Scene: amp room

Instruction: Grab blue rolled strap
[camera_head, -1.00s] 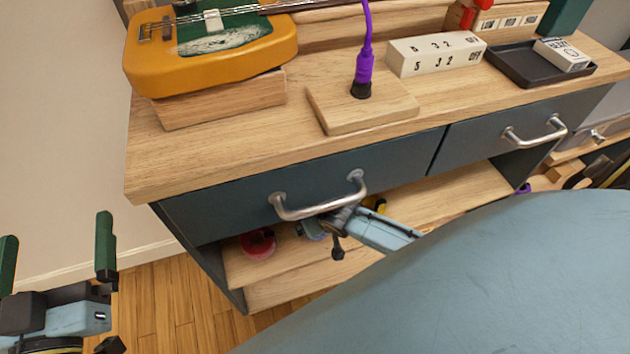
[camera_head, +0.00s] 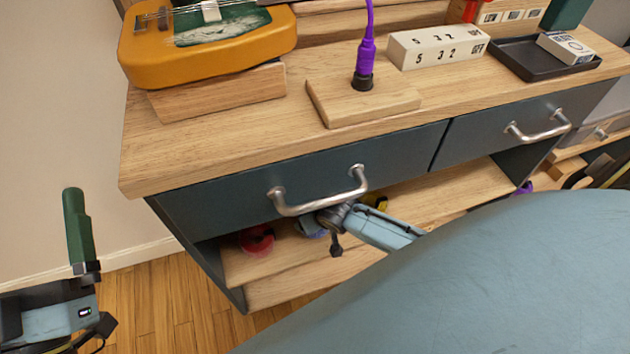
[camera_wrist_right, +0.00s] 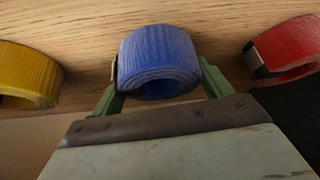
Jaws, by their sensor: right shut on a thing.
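The blue rolled strap (camera_wrist_right: 158,60) sits between the green fingers of my right gripper (camera_wrist_right: 160,78) in the right wrist view. The fingers are shut on its two sides, and the wooden shelf surface shows behind it. In the head view only a small bluish part of the strap (camera_head: 311,229) shows beside my right wrist, under the drawer handle; the right fingers are hidden there. My left gripper (camera_head: 35,235) is at the far left, away from the cabinet, with one green finger upright at its right side and the other out of frame. It holds nothing visible.
A red roll (camera_wrist_right: 290,48) and a yellow roll (camera_wrist_right: 28,75) lie on either side of the blue one. Above the open shelf (camera_head: 270,268) are the drawer (camera_head: 225,205) and its metal handle (camera_head: 318,205), close over my right wrist. Floor at lower left is clear.

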